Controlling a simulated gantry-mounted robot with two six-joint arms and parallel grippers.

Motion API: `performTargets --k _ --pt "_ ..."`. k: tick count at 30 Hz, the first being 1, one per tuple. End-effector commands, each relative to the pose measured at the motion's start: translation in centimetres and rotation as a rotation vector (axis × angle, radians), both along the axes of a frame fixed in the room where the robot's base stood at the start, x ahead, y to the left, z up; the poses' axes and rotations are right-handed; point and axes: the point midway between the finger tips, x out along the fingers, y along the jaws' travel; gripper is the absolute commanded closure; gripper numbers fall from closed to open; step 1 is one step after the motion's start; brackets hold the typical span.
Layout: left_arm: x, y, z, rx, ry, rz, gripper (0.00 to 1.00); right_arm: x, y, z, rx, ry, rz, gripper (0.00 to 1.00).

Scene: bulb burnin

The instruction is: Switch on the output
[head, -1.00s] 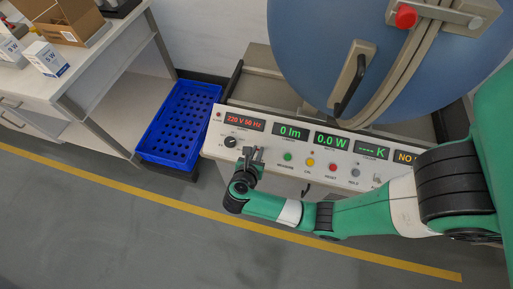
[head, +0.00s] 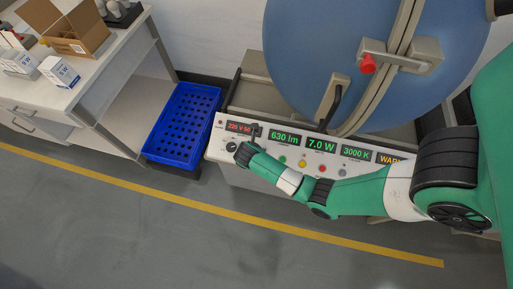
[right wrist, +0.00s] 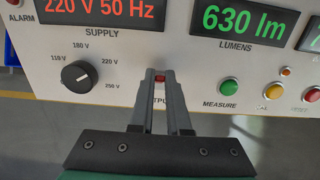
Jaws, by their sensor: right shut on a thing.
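The white control panel (head: 222,148) stands below the blue sphere. In the right wrist view, a small red switch (right wrist: 160,77) sits between my right fingertips, above a partly hidden label ending in "TPU...". My right gripper (right wrist: 160,82) is shut on this switch at the panel face. In the head view the right gripper (head: 257,131) reaches the panel's left part and covers the switch. The supply display (right wrist: 100,10) reads 220 V 50 Hz. The lumens display (right wrist: 243,22) reads 630 lm. The power display (head: 320,145) reads 7.0 W. My left gripper is out of view.
The supply knob (right wrist: 76,77) is left of the fingers; the green measure button (right wrist: 229,88) is to the right. The blue sphere (head: 300,40) has a red-knobbed latch (head: 368,64). A blue crate (head: 183,125) and a bench with boxes (head: 70,35) are left.

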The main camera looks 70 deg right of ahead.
Motion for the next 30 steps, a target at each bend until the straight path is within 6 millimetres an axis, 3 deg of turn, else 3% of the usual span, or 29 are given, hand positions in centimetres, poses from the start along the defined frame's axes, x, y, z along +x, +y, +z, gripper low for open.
performTargets --k 8,9,13,23,30 --pt "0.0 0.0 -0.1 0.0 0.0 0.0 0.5 -0.1 0.0 -0.2 0.003 0.002 0.0 1.0" --pt "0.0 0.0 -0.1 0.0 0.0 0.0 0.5 -0.1 0.0 -0.2 0.003 0.002 0.0 0.8" --pt "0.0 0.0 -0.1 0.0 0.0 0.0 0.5 -0.1 0.0 -0.2 0.002 0.002 0.0 0.56" --pt "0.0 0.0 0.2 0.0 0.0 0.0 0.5 0.0 0.1 0.2 0.001 0.001 0.0 0.55" --pt "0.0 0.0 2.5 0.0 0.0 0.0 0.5 -0.1 2.1 4.1 0.0 -0.001 0.003 0.55"
